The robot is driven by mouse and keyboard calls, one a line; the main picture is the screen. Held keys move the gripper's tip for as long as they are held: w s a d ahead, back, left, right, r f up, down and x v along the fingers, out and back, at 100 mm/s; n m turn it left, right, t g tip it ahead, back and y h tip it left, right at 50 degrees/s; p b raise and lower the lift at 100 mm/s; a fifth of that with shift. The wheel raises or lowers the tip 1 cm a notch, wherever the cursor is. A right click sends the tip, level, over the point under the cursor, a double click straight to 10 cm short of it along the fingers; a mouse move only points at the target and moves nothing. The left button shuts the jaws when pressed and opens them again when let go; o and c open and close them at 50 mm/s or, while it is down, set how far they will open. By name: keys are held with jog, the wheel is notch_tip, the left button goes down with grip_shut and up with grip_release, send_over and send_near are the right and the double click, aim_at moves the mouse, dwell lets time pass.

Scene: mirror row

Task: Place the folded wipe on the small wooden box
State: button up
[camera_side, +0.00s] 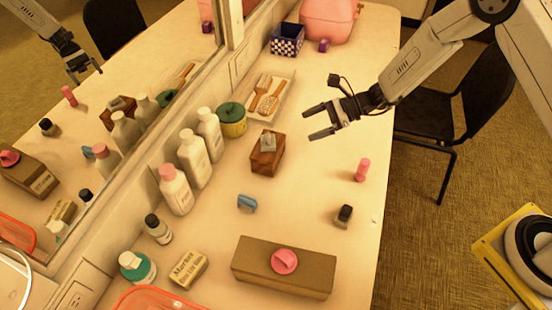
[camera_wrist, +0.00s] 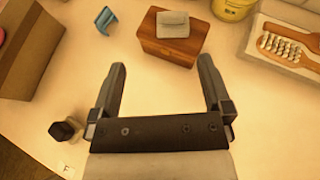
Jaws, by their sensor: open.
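The small wooden box (camera_side: 267,157) stands near the middle of the counter, in front of the mirror. The folded wipe (camera_side: 268,141), a small grey pad, lies on top of the box. In the wrist view the wipe (camera_wrist: 173,24) rests on the box's lid (camera_wrist: 190,42), apart from my fingers. My gripper (camera_side: 309,123) is open and empty, above the counter to the right of the box. In the wrist view my gripper's two fingers (camera_wrist: 164,68) are spread wide, with bare counter between them and the box beyond the tips.
White bottles (camera_side: 194,158) and a yellow tub (camera_side: 231,121) line the mirror behind the box. A tray with brushes (camera_side: 284,106) lies beyond it.

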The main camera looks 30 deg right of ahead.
jog(key=s+d+r+n+h, duration=0.3)
jog(key=s+d+n+h, duration=0.1)
jog(key=s+n, duration=0.3)
jog(key=s+d+r+n+g+h, duration=0.1)
jog(key=s+d+r+n+h, duration=0.3)
jog(key=s+n, duration=0.3)
jog(key=s+d+r+n+h, duration=0.3)
jog(key=s+d+n+h, duration=0.1)
jog(key=s+n, duration=0.3)
jog(key=shift+s+d+r+g, duration=0.15)
jog(key=shift+d+g, duration=0.25)
jog(key=shift+d, duration=0.05)
